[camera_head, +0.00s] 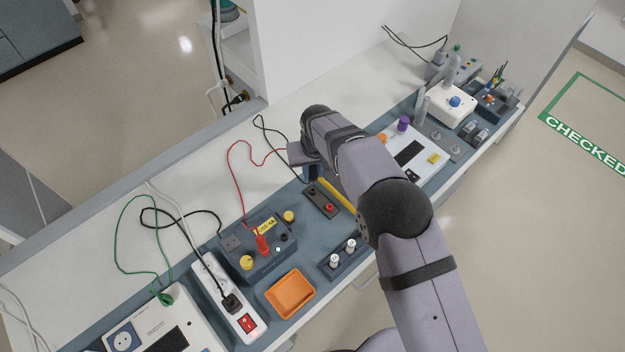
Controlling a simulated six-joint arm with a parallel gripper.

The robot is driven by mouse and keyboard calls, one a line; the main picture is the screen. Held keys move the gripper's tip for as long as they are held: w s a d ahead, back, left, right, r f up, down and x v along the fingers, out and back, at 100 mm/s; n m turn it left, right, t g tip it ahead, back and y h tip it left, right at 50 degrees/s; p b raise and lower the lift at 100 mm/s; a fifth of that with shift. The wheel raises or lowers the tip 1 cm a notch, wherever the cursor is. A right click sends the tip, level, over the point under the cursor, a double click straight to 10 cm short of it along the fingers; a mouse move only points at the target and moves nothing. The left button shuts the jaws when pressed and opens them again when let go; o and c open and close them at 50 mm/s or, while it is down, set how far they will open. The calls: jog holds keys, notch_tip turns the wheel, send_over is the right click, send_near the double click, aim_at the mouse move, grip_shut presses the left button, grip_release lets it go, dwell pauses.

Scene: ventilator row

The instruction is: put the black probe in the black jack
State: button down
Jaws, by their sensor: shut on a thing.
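My gripper (309,172) hangs over the mat near the middle of the picture, jaws down and shut. A thin black lead (266,130) loops along the white bench and ends at the jaws, so the thing held appears to be the black probe. The probe itself is mostly hidden by my gripper and arm. The black jack (283,237) is on top of the dark grey box, lower left of my gripper and well apart from it. A red probe (262,243) stands upright in the same box, its red lead looping back toward the gripper.
The box has yellow knobs (289,216). A small dark block (321,199) with black and red tops lies just below my gripper, beside a yellow bar (337,194). An orange tray (291,293) and a white power strip (226,301) are nearer the front.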

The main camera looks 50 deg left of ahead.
jog(key=shift+s, duration=0.15)
jog(key=s+a+r+n+p, duration=0.1)
jog(key=s+a+r+n, duration=0.3)
jog(key=s+r, duration=1)
jog(key=s+d+r+m, duration=0.1)
jog(key=s+d+r, duration=0.15)
jog(key=d, duration=0.25)
jog(key=d+f+m, duration=0.3)
jog(key=d+f, duration=0.2)
jog(key=d, duration=0.2)
jog(key=shift+d+f, duration=0.2)
jog(key=shift+f, duration=0.1)
jog(key=shift+s+f, duration=0.1)
jog(key=shift+f, duration=0.1)
